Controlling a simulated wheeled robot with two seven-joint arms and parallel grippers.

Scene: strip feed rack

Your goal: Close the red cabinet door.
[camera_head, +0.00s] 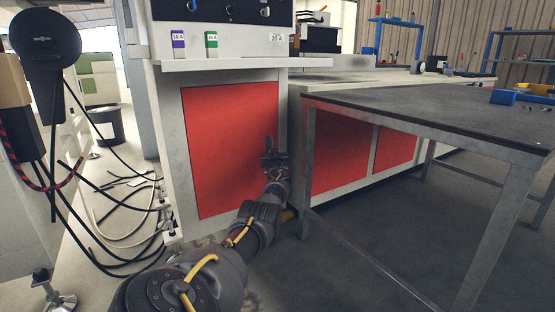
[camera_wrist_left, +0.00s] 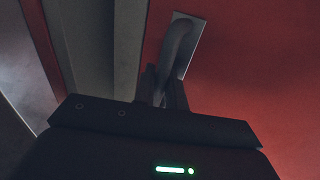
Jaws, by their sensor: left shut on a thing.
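The red cabinet door (camera_head: 225,140) is on the front of the white cabinet at the centre left in the head view. It looks about in line with the cabinet front; I cannot tell whether a small gap remains. My left gripper (camera_head: 272,158) is at the door's right edge, shut on the door handle (camera_head: 269,143). In the wrist view the grey handle (camera_wrist_left: 178,45) rises from between my gripper's dark fingers (camera_wrist_left: 163,88), with the red door (camera_wrist_left: 245,75) behind it. The fingers hide the handle's lower part. My right gripper is out of view.
A grey metal table (camera_head: 420,105) stands close to the right of the door, its front leg (camera_head: 307,175) near my left forearm. Black cables (camera_head: 110,225) lie on the floor at the left. More red panels (camera_head: 340,150) show behind the table.

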